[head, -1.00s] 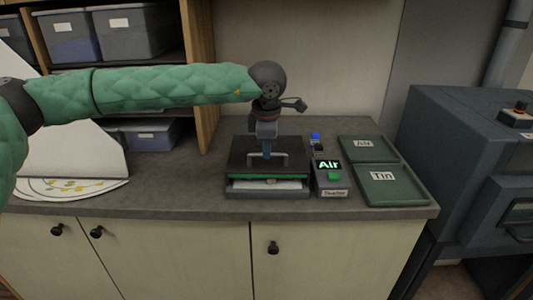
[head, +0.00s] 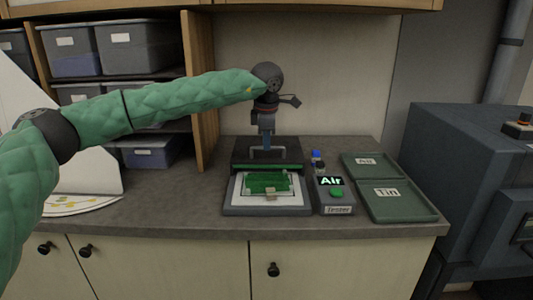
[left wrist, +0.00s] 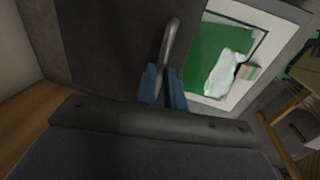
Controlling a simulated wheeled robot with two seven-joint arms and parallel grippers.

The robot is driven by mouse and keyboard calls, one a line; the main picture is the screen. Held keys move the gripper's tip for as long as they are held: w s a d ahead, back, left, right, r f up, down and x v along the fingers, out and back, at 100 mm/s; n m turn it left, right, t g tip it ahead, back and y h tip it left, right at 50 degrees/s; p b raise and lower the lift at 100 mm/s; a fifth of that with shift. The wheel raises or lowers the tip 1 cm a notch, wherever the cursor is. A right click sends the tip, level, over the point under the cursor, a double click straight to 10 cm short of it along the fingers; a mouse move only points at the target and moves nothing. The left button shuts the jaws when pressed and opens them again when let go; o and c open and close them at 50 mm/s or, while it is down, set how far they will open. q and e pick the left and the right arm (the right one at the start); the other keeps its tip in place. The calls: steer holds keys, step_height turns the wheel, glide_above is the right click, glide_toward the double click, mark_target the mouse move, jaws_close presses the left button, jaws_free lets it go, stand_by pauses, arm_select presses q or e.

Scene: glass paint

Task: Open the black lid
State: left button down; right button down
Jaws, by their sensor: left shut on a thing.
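The black lid (head: 240,155) of the tester box is tilted up at the back of the box (head: 267,210). My left gripper (head: 267,148) is shut on the metal handle (head: 283,152) of the lid, above and behind the box. In the left wrist view my blue fingertips (left wrist: 163,88) close around the handle (left wrist: 170,42), with the dark lid (left wrist: 105,40) beside it. Under the lid a green board (head: 262,184) lies in the white frame (head: 299,197) of the box and is uncovered. My right gripper is not in view.
A tester panel (head: 340,209) reading "Air" stands right of the box. Two green trays (head: 415,206), labelled "Air" and "Tin", lie farther right. A shelf with grey bins (head: 135,47) is at the left. The counter front is clear.

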arm_select(q)
steer(key=shift+w, duration=0.85)
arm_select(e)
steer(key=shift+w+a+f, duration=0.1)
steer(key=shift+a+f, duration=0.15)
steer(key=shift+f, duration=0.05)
arm_select(q)
steer(key=c, duration=1.5)
jaws_free()
steer(key=shift+r, duration=0.1)
